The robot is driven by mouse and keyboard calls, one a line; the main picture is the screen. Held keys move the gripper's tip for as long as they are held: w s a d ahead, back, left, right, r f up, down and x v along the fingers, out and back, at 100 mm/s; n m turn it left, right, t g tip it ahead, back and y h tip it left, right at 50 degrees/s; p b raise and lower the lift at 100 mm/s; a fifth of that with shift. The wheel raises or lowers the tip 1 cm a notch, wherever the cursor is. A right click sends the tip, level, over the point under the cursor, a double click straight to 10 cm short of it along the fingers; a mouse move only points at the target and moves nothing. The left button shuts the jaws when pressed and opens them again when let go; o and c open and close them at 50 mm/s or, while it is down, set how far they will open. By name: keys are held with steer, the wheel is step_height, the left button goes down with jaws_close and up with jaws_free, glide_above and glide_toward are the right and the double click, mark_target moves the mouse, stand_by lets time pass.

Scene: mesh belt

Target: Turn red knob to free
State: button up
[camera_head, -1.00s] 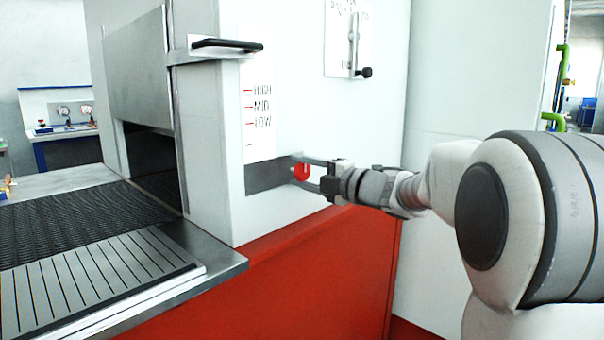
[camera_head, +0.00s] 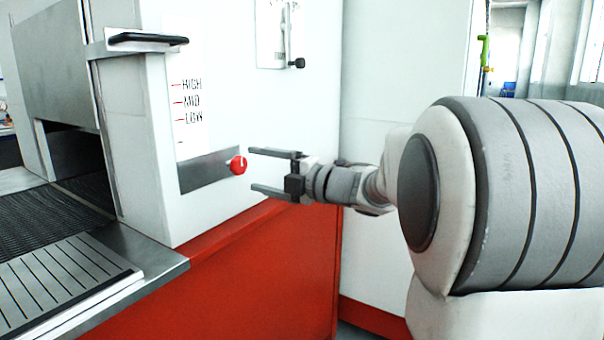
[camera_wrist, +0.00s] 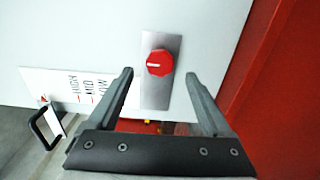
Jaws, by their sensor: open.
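The red knob (camera_head: 238,164) sits at the right end of a grey metal plate (camera_head: 207,173) on the machine's white front. In the wrist view the knob (camera_wrist: 159,63) shows a white line lying across the plate's long direction. In the head view this line looks roughly upright. My gripper (camera_head: 252,170) is open and empty, just right of the knob, with one finger above its height and one below. In the wrist view my gripper's fingertips (camera_wrist: 158,75) are spread on either side of the knob, apart from it.
A HIGH, MID, LOW scale (camera_head: 190,103) and a black handle (camera_head: 148,39) are above the plate. A mesh belt (camera_head: 50,220) runs at left. A small black-knobbed lever (camera_head: 297,63) is higher on the wall. The red lower panel (camera_head: 235,265) lies below.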

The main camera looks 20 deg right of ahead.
steer(key=p+v, duration=0.1)
steer(key=v, duration=1)
steer(key=shift+p, duration=0.4)
